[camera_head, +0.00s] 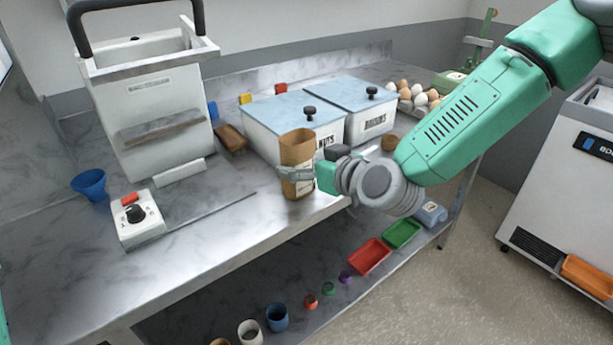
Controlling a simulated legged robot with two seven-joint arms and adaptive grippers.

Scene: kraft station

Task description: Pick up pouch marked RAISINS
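A brown kraft pouch (297,150) stands upright, or nearly so, by the front edge of the steel table. It has a pale label on its lower front, too small and too covered to read. My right gripper (298,173) reaches in from the right at the pouch's lower half. One grey finger lies across the pouch's front. The other finger is hidden, so I cannot tell whether the gripper is closed on the pouch. My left gripper is out of view.
Behind the pouch stand two lidded white bins, one labelled NUTS (265,143), partly covered, and one RAISINS (377,122). Eggs (418,96) lie at the back right. A sealing machine (150,100) and dial box (137,220) stand left. The front left tabletop is clear.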

